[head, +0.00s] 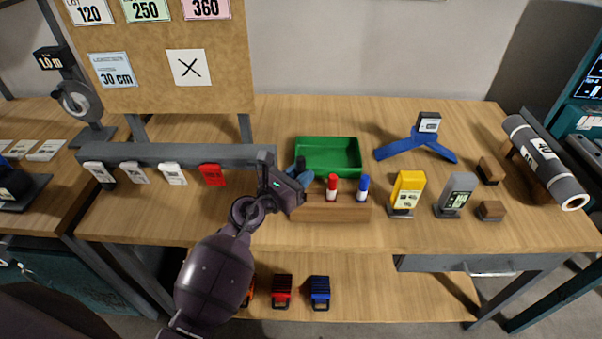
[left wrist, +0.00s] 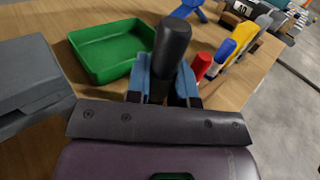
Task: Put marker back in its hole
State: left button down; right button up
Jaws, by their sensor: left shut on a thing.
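My left gripper (head: 302,172) is at the left end of the wooden marker block (head: 335,210). In the left wrist view its blue fingers (left wrist: 163,88) are shut on a black marker (left wrist: 172,48). The black marker's lower end is hidden behind the gripper, so I cannot tell whether it is in a hole. A red marker (head: 332,186) and a blue marker (head: 363,188) stand upright in the block, right of my gripper. They also show in the left wrist view, red (left wrist: 202,66) and blue (left wrist: 223,50). My right gripper is not in view.
An empty green tray (head: 328,157) lies behind the block. Right of the block stand a yellow device (head: 407,192) and a grey device (head: 456,194). A blue three-armed stand (head: 415,143) is behind them. A grey rail (head: 180,154) with hanging tags is at left.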

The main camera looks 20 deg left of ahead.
pick_arm(q)
jog(key=shift+f, duration=0.35)
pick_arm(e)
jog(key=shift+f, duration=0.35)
pick_arm(q)
jog(key=shift+f+b, duration=0.4)
jog(key=shift+b, duration=0.05)
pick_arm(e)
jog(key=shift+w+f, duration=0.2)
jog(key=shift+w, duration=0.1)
pick_arm(q)
jog(key=shift+f, duration=0.25)
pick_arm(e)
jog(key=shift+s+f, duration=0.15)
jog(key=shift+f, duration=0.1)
pick_arm(q)
jog(key=shift+f+b, duration=0.45)
jog(key=shift+b, duration=0.05)
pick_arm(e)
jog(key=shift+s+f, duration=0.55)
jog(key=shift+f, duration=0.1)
pick_arm(q)
jog(key=shift+f+b, duration=0.4)
jog(key=shift+f, duration=0.15)
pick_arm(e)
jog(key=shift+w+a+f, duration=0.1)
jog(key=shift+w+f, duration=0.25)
